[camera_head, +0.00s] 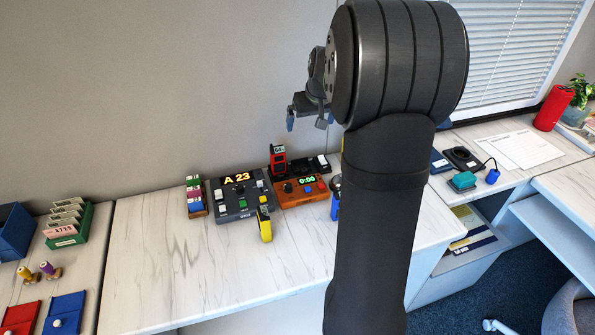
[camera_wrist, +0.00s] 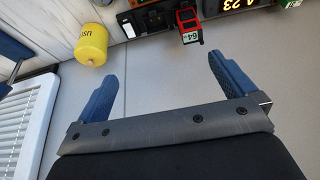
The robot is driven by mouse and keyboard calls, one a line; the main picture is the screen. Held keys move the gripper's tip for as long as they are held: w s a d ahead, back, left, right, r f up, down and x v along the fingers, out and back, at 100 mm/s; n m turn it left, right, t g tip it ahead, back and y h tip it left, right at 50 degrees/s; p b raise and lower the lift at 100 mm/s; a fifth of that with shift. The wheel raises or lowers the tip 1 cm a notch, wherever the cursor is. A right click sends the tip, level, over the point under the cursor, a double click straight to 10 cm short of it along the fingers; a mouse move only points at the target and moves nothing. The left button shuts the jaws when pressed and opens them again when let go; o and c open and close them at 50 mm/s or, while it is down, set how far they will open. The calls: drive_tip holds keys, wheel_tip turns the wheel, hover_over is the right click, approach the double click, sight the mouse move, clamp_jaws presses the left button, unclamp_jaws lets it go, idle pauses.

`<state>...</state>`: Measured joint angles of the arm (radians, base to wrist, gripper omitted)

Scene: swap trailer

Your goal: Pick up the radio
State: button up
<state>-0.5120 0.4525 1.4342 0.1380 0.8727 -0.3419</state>
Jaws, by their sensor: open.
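A red-and-black upright device with a small lit display, which looks like the radio (camera_head: 278,160), stands at the back of the middle desk against the wall. It also shows upside down in the wrist view (camera_wrist: 189,36), past my fingers, its display reading 64. My gripper (camera_head: 308,116) is open and empty, high above the desk and up from the device. In the wrist view both blue fingers (camera_wrist: 164,70) are spread wide with only grey wall between them.
A grey console (camera_head: 232,214) reading A 23 stands left of the orange box, which reads 0:00. A yellow handheld object (camera_head: 264,224) stands in front. A yellow cylinder (camera_wrist: 92,45) shows in the wrist view. The desk's left front is clear.

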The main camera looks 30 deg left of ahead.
drive_tip(key=shift+v, duration=1.05)
drive_tip(key=c, duration=0.6)
drive_tip(key=s+d+f+g+h, duration=0.3)
drive_tip(key=d+f, duration=0.5)
drive_tip(key=d, duration=0.4)
wheel_tip(320, 180, down, 11)
drive_tip(key=shift+s, duration=0.1)
drive_tip(key=shift+a+f, duration=0.1)
drive_tip(key=shift+f, duration=2.8)
